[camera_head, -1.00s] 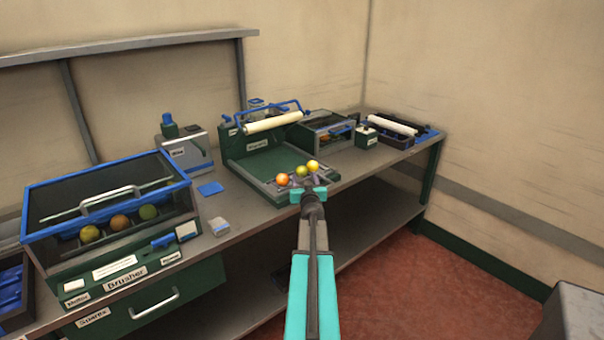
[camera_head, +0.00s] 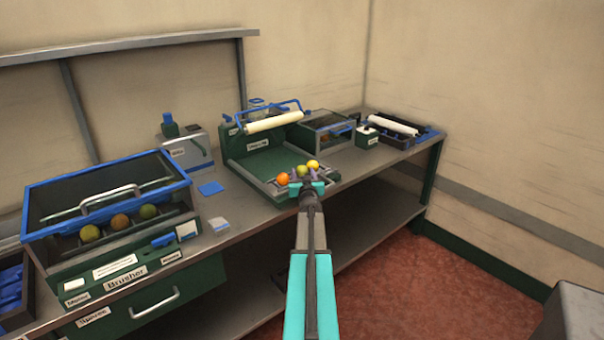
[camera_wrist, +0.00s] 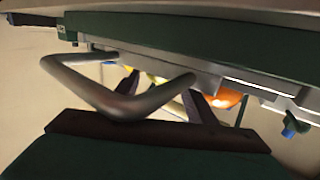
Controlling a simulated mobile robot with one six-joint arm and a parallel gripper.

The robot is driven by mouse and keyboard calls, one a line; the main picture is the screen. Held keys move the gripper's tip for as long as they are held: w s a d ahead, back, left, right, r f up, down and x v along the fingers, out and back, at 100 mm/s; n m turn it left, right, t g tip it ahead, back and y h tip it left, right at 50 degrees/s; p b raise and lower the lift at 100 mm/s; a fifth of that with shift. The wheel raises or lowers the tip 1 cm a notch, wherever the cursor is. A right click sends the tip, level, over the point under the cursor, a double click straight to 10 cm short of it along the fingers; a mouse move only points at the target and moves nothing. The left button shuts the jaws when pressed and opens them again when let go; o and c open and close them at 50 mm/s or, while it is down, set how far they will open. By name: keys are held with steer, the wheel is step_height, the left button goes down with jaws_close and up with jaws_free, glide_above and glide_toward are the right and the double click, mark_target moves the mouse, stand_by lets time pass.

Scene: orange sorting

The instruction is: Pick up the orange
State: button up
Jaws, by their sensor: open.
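The orange (camera_head: 283,179) is the leftmost of three fruits at the front of the open green machine. A yellow-green fruit (camera_head: 302,171) and a yellow one (camera_head: 313,164) lie to its right. My gripper (camera_head: 307,179) is open at the machine's front, just right of the orange and close to the green fruit; the head view does not show whether it touches them. In the wrist view the orange (camera_wrist: 228,98) is partly hidden beside the right finger, outside the jaws. Bits of yellow show between the fingers.
The green machine (camera_head: 236,145) has a raised roller with a blue frame. In the wrist view a grey bent bar (camera_wrist: 110,98) crosses in front of my fingers. A brusher box (camera_head: 60,222) with fruits stands left. A black tray (camera_head: 424,138) stands right.

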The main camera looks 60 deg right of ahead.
steer(key=shift+x, duration=0.8)
steer(key=c, duration=0.8)
steer(key=shift+c, duration=0.2)
steer(key=shift+r, duration=0.2)
steer(key=shift+r+p, duration=1.2)
steer(key=shift+r, duration=0.45)
steer(key=s+a+p, duration=0.1)
steer(key=s+a, duration=0.3)
steer(key=s, duration=0.2)
steer(key=s+a+r+p, duration=0.1)
steer(key=s+a, duration=0.4)
steer(key=s, duration=0.2)
steer(key=shift+s+r, duration=0.2)
